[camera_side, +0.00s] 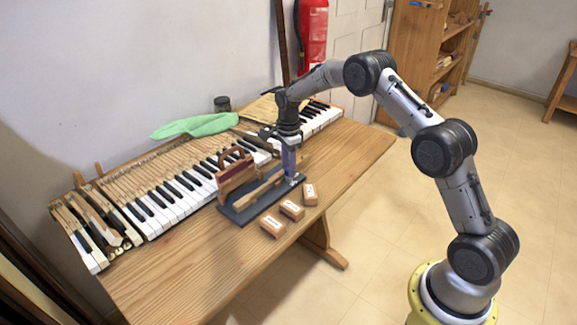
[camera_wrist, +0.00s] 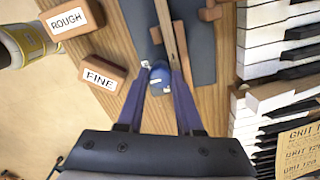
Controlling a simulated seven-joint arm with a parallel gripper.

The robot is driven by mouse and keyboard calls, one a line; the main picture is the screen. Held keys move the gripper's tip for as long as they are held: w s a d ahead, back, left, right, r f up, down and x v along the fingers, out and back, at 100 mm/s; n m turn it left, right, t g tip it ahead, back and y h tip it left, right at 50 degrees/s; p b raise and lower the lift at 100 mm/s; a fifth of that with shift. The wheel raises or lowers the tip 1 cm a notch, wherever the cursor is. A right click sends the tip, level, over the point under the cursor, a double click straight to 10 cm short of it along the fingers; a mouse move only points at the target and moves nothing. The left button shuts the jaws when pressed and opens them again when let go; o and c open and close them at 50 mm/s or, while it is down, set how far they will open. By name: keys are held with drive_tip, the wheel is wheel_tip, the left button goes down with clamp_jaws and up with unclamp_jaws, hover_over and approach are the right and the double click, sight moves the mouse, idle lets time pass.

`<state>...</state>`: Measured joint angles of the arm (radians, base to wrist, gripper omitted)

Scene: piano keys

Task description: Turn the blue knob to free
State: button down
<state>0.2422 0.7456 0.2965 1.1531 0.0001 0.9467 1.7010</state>
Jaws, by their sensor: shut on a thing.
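The blue knob (camera_wrist: 160,73) sits near the end of a dark board, between my fingers in the wrist view. A small white mark shows on its top. My gripper (camera_wrist: 160,82) points down with its two blue-purple fingers closed on either side of the knob. In the side view my gripper (camera_side: 290,165) is low over the right end of the dark board (camera_side: 236,214). The knob is largely hidden by the fingers there. A long wooden stick (camera_side: 258,190) lies along the board and reaches close to the knob.
Several labelled wooden blocks lie beside the board, including ROUGH (camera_wrist: 72,20) and FINE (camera_wrist: 103,75). Piano keys (camera_side: 170,203) run behind. The table's front left (camera_side: 170,285) is clear.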

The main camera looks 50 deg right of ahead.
drive_tip(key=shift+r+m, duration=0.1)
drive_tip(key=shift+m, duration=0.3)
drive_tip(key=c, duration=0.6)
unclamp_jaws()
drive_tip(key=shift+o, duration=0.2)
wheel_tip(320, 180, up, 14)
